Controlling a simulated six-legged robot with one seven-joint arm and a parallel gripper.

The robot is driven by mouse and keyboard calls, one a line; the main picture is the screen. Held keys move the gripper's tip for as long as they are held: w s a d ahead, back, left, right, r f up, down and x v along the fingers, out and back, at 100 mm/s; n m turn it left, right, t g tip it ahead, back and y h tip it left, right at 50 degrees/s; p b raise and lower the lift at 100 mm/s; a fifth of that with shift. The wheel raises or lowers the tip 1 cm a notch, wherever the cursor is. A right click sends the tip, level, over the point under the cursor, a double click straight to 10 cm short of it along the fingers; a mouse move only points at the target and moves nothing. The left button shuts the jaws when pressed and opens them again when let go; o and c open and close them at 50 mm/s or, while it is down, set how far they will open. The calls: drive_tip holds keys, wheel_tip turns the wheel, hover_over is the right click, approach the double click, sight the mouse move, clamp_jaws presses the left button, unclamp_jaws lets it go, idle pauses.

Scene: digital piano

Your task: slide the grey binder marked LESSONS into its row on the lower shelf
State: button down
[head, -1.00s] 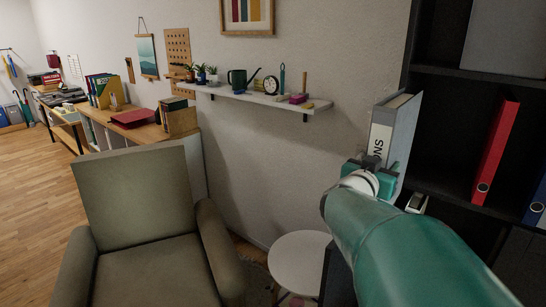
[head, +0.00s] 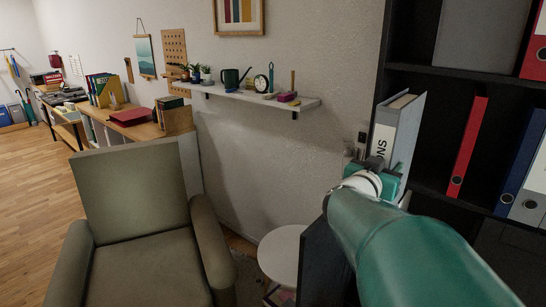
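The grey binder (head: 401,125) stands upright in the head view, its spine towards me with the letters "ONS" showing. My gripper (head: 380,168) is at the lower part of its spine and appears shut on it; the fingertips are partly hidden behind my own green arm. The binder is at the left end of the dark shelf unit (head: 438,73), in front of its left side panel. A red binder (head: 466,148) and a blue binder (head: 521,163) stand on the lower shelf to the right, with a grey one (head: 530,201) beside the blue.
A gap of dark shelf lies between the held binder and the red binder. An upper shelf holds a grey box-like thing (head: 478,35) and a red binder (head: 537,58). A round white stool (head: 281,254) and an armchair (head: 140,220) stand to the left.

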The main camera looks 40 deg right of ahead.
drive_tip(key=shift+a, duration=0.1)
idle(0.5)
